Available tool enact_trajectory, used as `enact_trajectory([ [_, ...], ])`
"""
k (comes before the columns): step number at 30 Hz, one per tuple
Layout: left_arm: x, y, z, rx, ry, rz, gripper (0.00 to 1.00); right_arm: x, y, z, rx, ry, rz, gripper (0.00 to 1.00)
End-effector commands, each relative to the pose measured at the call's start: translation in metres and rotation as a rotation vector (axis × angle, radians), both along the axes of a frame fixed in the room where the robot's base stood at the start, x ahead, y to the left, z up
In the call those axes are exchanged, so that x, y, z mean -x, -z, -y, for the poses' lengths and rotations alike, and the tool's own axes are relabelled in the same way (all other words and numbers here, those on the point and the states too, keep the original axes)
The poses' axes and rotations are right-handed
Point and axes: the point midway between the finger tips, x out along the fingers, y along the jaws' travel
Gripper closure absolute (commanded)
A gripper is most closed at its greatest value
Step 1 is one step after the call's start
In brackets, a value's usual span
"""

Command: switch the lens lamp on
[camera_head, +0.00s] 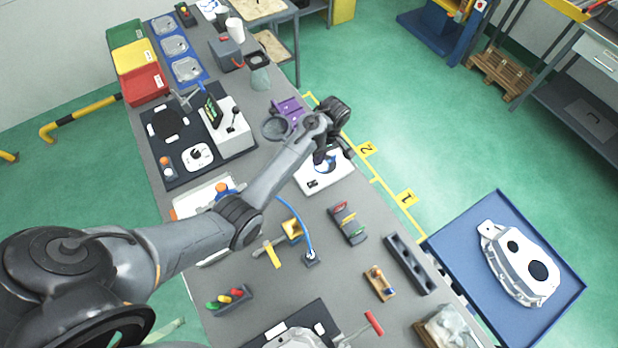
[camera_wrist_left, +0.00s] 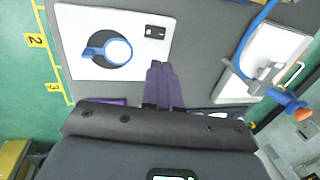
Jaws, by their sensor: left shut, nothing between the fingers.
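A white plate (camera_head: 341,173) with a blue ring part (camera_head: 325,167) and a small dark switch-like patch (camera_head: 312,184) lies under my left gripper (camera_head: 326,158). In the left wrist view the white plate (camera_wrist_left: 75,62) carries a round white disc with a blue rim (camera_wrist_left: 117,51) and a small black rectangle (camera_wrist_left: 155,32). The fingers of my left gripper (camera_wrist_left: 160,68) are shut and empty, over the plate's edge beside the disc. A round dark-rimmed lens (camera_head: 275,128) stands left of my wrist. I cannot tell for certain which part is the lens lamp, or whether anything is lit.
A purple fixture (camera_head: 289,109) lies beyond the wrist. A black-and-white device (camera_head: 232,125) stands to the left. A blue tray (camera_head: 565,295) with a casting (camera_head: 518,262) is at the right.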

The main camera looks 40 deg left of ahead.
Motion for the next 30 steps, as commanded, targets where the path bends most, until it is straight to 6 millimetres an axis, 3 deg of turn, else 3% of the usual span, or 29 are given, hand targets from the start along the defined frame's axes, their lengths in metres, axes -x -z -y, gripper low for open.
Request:
enact_trajectory([
  [12, 0.016, 0.074, -0.005, -0.001, 0.001, -0.003, 1.0, 0.0, -0.002, -0.002, -0.008, 0.005, 0.001, 0.57],
  [18, 0.021, 0.1, -0.007, -0.001, 0.002, 0.0, 1.0, 0.0, -0.001, -0.002, -0.007, 0.005, 0.001, 0.57],
  [30, 0.024, 0.116, -0.008, -0.001, 0.001, 0.001, 1.0, 0.0, 0.001, 0.0, -0.001, 0.0, 0.001, 0.57],
])
